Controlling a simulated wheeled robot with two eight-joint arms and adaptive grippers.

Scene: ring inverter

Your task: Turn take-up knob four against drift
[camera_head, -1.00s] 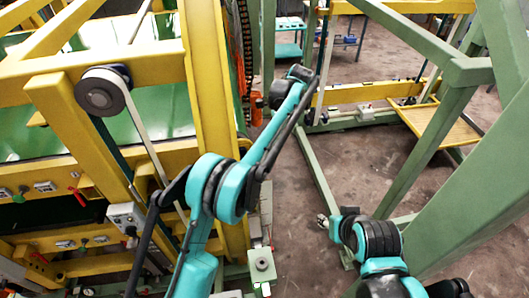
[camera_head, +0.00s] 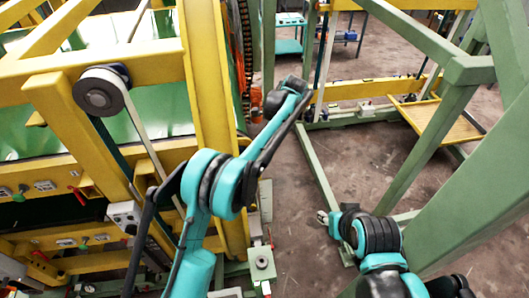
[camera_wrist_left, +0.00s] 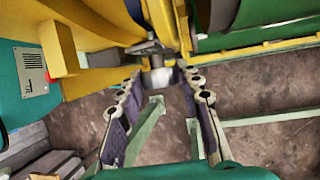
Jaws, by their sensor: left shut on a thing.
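A short pale grey cylindrical knob (camera_wrist_left: 158,78) on a dark shaft shows in the left wrist view, below a yellow frame part. My left gripper (camera_wrist_left: 161,83) has its two fingers on either side of the knob, shut on it. No number is readable on the knob. In the head view my left arm reaches up to the middle, and its gripper is hidden behind the wrist. My right gripper (camera_head: 323,217) is small at the lower middle of the head view, low over the floor and away from the machine; its opening cannot be made out.
The yellow machine frame (camera_head: 205,90) with a grey pulley (camera_head: 101,91) and belt stands at left. A green post (camera_head: 455,190) slants at right near my right arm. Bare concrete floor (camera_head: 300,190) lies between. A yellow tray (camera_head: 440,122) stands farther back.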

